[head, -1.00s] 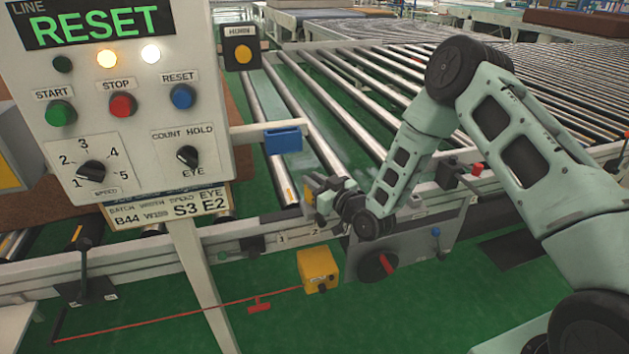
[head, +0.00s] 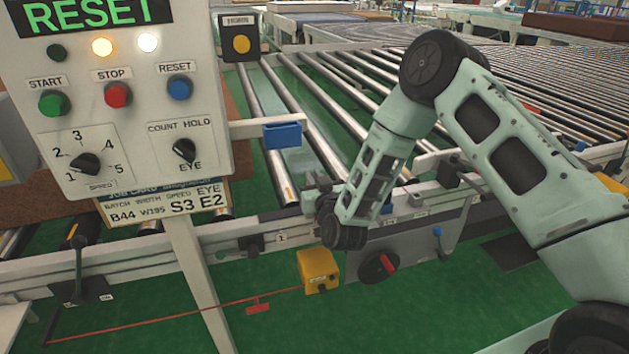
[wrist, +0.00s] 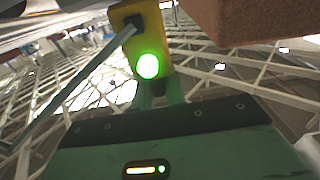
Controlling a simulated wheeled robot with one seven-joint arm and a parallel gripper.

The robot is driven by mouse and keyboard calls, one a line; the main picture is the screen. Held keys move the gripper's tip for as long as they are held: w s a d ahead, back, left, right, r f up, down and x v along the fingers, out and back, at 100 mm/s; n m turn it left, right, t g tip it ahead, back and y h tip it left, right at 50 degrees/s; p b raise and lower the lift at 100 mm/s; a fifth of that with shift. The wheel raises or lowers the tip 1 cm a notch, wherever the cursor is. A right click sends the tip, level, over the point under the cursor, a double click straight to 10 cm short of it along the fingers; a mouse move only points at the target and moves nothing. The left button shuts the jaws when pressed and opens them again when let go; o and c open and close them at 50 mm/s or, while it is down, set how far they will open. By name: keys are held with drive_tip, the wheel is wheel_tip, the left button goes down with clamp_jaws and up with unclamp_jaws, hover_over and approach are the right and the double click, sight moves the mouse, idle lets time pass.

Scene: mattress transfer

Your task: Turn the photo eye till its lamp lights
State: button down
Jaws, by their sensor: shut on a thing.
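The photo eye (wrist: 132,28) is a yellow housing at the top of the wrist view. Its round lamp (wrist: 148,66) glows bright green. My gripper (wrist: 160,88) is shut on the photo eye, with its fingers at the lower end of the housing. In the head view my wrist is folded down over the near conveyor rail and hides the photo eye.
A control panel (head: 130,112) with a green RESET display stands at the left. A blue part (head: 282,136) sits on a bracket beside the rollers (head: 330,150). A yellow box (head: 318,268) with a red cord and a red-handled switch (head: 378,267) are below the rail.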

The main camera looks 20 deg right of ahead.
drive_tip(key=c, duration=1.4)
unclamp_jaws()
drive_tip(key=shift+c, duration=0.2)
drive_tip(key=s+b, duration=0.4)
drive_tip(key=s, duration=1.3)
drive_tip(key=shift+s, duration=0.2)
drive_tip(key=shift+w+a, duration=0.1)
